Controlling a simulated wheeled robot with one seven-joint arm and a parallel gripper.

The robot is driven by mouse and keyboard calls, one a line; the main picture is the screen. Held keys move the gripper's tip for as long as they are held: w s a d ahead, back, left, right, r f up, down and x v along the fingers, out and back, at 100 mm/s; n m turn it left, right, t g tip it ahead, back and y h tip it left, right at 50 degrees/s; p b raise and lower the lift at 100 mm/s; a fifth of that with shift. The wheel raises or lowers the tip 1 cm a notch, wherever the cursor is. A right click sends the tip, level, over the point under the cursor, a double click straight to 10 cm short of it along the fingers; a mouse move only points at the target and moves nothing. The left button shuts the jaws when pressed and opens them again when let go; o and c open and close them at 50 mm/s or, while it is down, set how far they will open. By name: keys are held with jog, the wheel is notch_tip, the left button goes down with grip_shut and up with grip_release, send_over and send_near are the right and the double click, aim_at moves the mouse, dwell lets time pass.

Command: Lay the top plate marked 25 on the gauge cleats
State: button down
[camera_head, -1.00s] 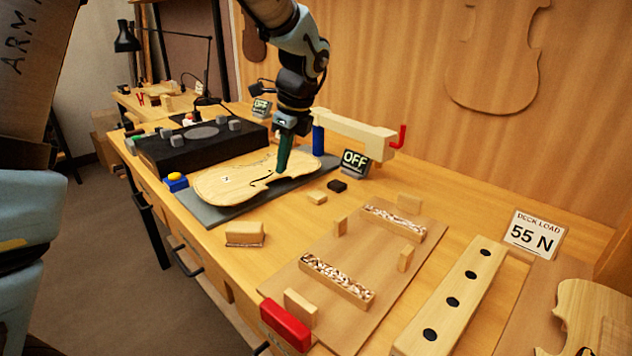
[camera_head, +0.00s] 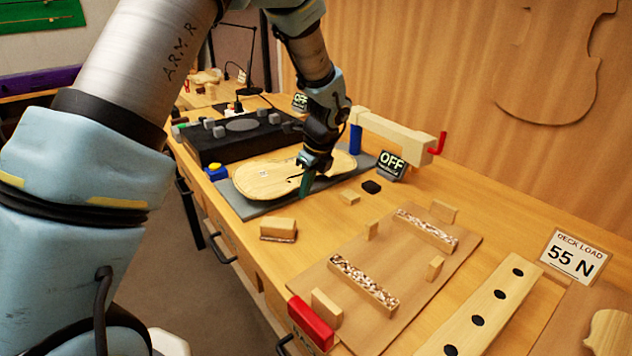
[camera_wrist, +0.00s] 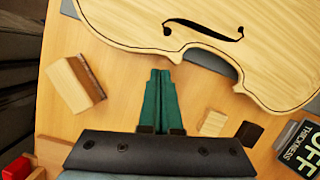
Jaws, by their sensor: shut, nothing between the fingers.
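A pale violin top plate (camera_head: 268,181) with dark edging and f-holes lies flat on a grey slab (camera_head: 248,212). Its small label is too small to read. The plate fills the upper part of the wrist view (camera_wrist: 150,20). My gripper (camera_head: 305,190) is shut and empty, pointing down beside the plate's near edge. In the wrist view its green fingertips (camera_wrist: 160,75) are together over bare bench, just short of the plate's edge. On a brown board, two wooden strips with speckled tops (camera_head: 362,284) (camera_head: 426,231) lie parallel; I cannot tell whether these are the gauge cleats.
A wooden gauge arm on a blue post (camera_head: 355,140) stands behind the plate, with an OFF sign (camera_head: 391,164). Small blocks (camera_head: 278,228) (camera_head: 349,197) lie near the slab. A red block (camera_head: 311,322), holed strip (camera_head: 485,310) and 55 N sign (camera_head: 574,257) are right.

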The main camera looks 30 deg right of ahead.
aim_at(294, 186)
jog(key=shift+w+a, duration=0.2)
jog(key=shift+w, duration=0.2)
jog(key=shift+w, duration=0.1)
jog(key=shift+w+a+p, duration=0.35)
jog(key=shift+w, duration=0.25)
jog(key=shift+w+a+p, duration=0.3)
jog(key=shift+w, duration=0.3)
jog(key=shift+s, duration=0.1)
